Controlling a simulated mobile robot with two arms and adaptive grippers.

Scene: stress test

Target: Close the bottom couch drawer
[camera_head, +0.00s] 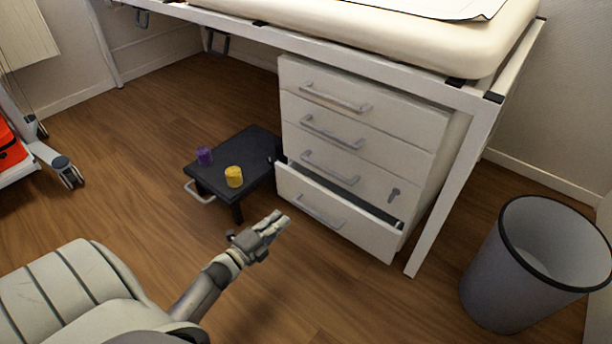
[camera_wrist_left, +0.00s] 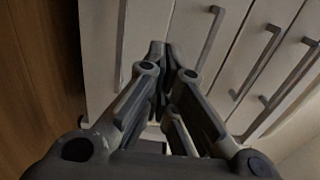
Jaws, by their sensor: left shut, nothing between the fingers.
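The bottom drawer (camera_head: 334,216) of the white cabinet under the couch is pulled partly out. A dark gap shows along its top edge, and its front carries a grey bar handle (camera_head: 320,212). The three drawers above it look shut. My left gripper (camera_head: 282,220) is shut and empty, in front of and to the left of the bottom drawer front. In the left wrist view the shut fingers (camera_wrist_left: 162,50) point at the white drawer fronts, with grey handles to their right. Whether the fingertips touch the drawer front cannot be told. My right gripper is not in view.
A low black step stool (camera_head: 240,170) with a purple cup (camera_head: 204,155) and a yellow cup (camera_head: 233,177) stands left of the drawers. A couch leg (camera_head: 445,195) stands right of the drawers. A grey bin (camera_head: 500,270) is at the right. Wooden floor in front is clear.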

